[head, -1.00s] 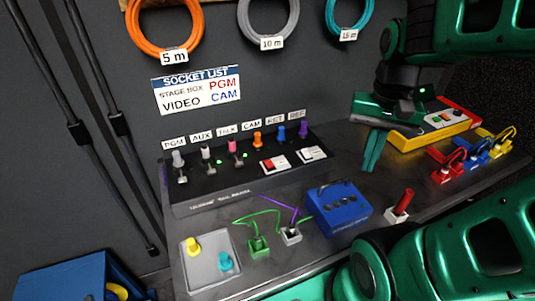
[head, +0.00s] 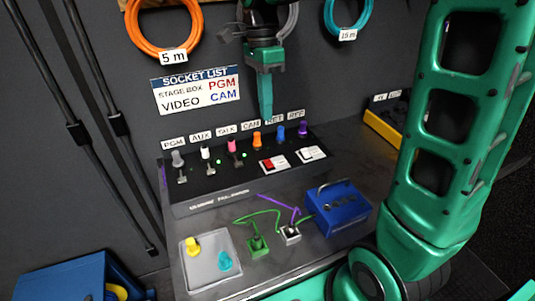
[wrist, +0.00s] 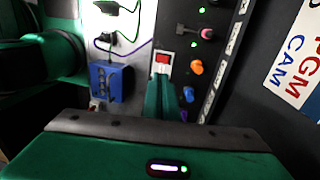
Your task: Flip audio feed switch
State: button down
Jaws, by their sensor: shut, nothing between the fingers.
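The dark sloped panel (head: 240,190) carries a row of plugs labelled PGM, AUX, TALK, CAM, RET and REF. Small toggle switches (head: 182,179) sit below the PGM, AUX and TALK plugs. A red and white rocker switch (head: 273,164) and a white rocker switch (head: 311,153) sit to their right. No readable label says audio feed. My gripper (head: 266,114) is shut and empty, pointing down in front of the wall above the CAM and RET labels. In the wrist view, its fingertips (wrist: 160,82) appear just below the red rocker (wrist: 162,59); contact cannot be told.
A blue box (head: 339,209) with a handle, green and grey sockets with cables, and a grey tray (head: 211,262) stand on the desk before the panel. Coiled cables (head: 165,35) hang on the wall above. My arm hides much of the desk's right side.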

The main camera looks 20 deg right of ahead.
aim_at(269, 165)
dwell(0.3)
jog(key=f, duration=0.4)
jog(key=s+f, duration=0.1)
jog(key=f, duration=0.4)
jog(key=s+f, duration=0.1)
jog(key=f, duration=0.4)
jog(key=shift+s, duration=0.1)
